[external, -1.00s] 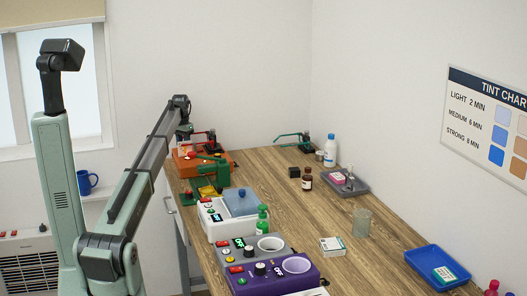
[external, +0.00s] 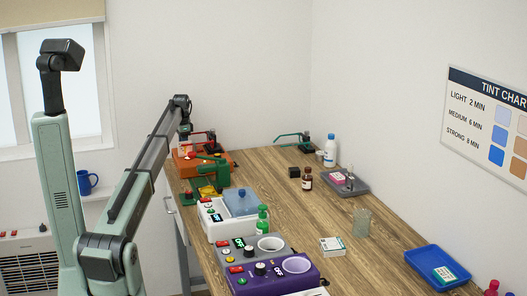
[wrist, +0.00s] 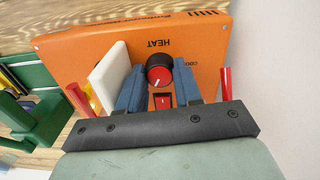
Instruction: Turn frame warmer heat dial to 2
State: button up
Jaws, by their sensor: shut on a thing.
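The frame warmer (wrist: 100,45) is an orange box; in the wrist view its HEAT label appears upside down. It also shows at the far left end of the bench in the external view (external: 228,157). Its heat dial (wrist: 159,71) is round and black with a red face and a pale pointer mark. The dial's numbers are not readable. My gripper (wrist: 160,82) has its blue fingers on either side of the dial and is shut on it. A red rocker switch (wrist: 163,101) lies just below the dial. In the external view the fingertips are too small to make out.
A white block (wrist: 109,77) stands close beside my left finger. A green press-like device (external: 222,172) stands just in front of the warmer. A white unit with a blue lid (external: 241,202) and a purple heater (external: 308,277) are nearer.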

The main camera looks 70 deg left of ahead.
dwell(0.4)
jog(key=o, duration=1)
jog(key=shift+o, duration=0.2)
jog(key=shift+r, duration=0.1)
notch_tip(320, 180, up, 14)
jog(key=shift+a+f, duration=0.2)
jog(key=shift+a, duration=0.05)
